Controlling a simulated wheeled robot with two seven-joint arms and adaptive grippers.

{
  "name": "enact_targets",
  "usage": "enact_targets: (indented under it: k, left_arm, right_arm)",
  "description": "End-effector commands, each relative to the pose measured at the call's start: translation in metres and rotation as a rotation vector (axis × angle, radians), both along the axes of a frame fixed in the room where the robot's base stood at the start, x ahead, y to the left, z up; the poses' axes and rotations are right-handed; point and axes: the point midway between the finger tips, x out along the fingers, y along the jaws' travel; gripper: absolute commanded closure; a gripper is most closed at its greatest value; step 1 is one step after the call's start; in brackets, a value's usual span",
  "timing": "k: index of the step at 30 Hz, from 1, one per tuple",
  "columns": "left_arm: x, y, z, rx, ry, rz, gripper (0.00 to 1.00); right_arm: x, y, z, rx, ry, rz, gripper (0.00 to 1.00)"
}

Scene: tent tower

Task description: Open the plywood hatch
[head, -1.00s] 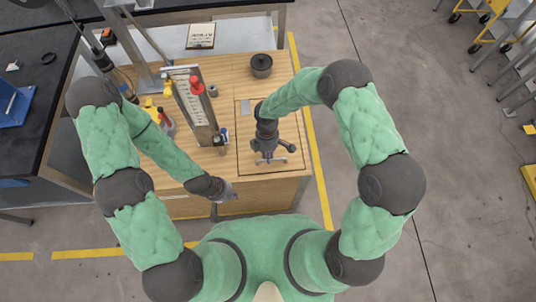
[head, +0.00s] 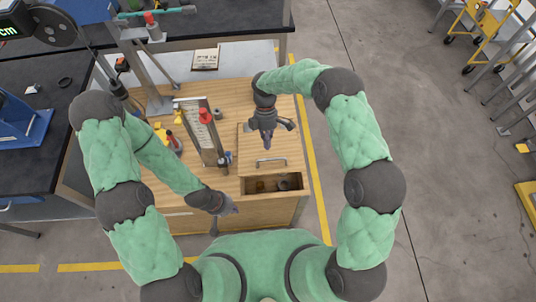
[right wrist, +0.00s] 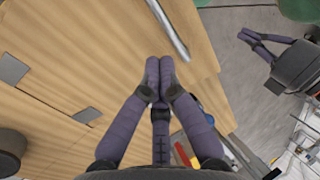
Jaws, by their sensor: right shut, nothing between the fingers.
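The plywood hatch (head: 252,155) lies flat at the right of the wooden bench top, with a metal bar handle (head: 271,161) near its front edge. The handle also shows in the right wrist view (right wrist: 168,28). In front of the hatch, a compartment (head: 273,184) is partly uncovered, with small dark items inside. My right gripper (head: 267,146) is shut and empty, above the hatch just behind the handle; its fingertips (right wrist: 160,64) are together near the bar. My left gripper (head: 232,210) appears shut, low by the bench's front edge, away from the hatch.
Small bottles and yellow items stand farther left. A book (head: 205,59) lies behind the bench. The floor to the right is clear near the bench.

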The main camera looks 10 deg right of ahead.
Motion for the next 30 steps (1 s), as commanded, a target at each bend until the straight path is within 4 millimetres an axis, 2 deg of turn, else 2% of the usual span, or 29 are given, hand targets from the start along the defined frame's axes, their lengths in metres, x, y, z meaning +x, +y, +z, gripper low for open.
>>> enact_targets:
  k: [1, 3, 4, 17, 20, 30]
  left_arm:
    - [0.000, 0.000, -0.001, 0.000, 0.000, 0.000, 1.00]
    - [0.000, 0.000, -0.002, 0.000, 0.000, 0.000, 1.00]
    - [0.000, 0.000, -0.002, 0.000, 0.000, 0.000, 1.00]
    - [0.000, 0.000, -0.002, 0.000, 0.000, 0.000, 1.00]
    - [0.000, 0.000, -0.001, 0.000, 0.000, 0.000, 1.00]
    - [0.000, 0.000, -0.001, 0.000, 0.000, 0.000, 1.00]
  right_arm:
    - [-0.004, 0.000, -0.004, -0.001, 0.009, 0.002, 0.81]
    - [-0.005, 0.000, -0.005, -0.002, 0.010, 0.002, 0.61]
    - [-0.005, 0.000, -0.005, -0.002, 0.011, 0.002, 0.56]
    - [-0.003, 0.000, 0.001, -0.001, 0.011, 0.002, 0.56]
    - [0.003, 0.001, 0.012, -0.001, 0.010, 0.002, 0.56]
    - [0.031, 0.000, 0.071, -0.001, 0.009, 0.003, 0.56]
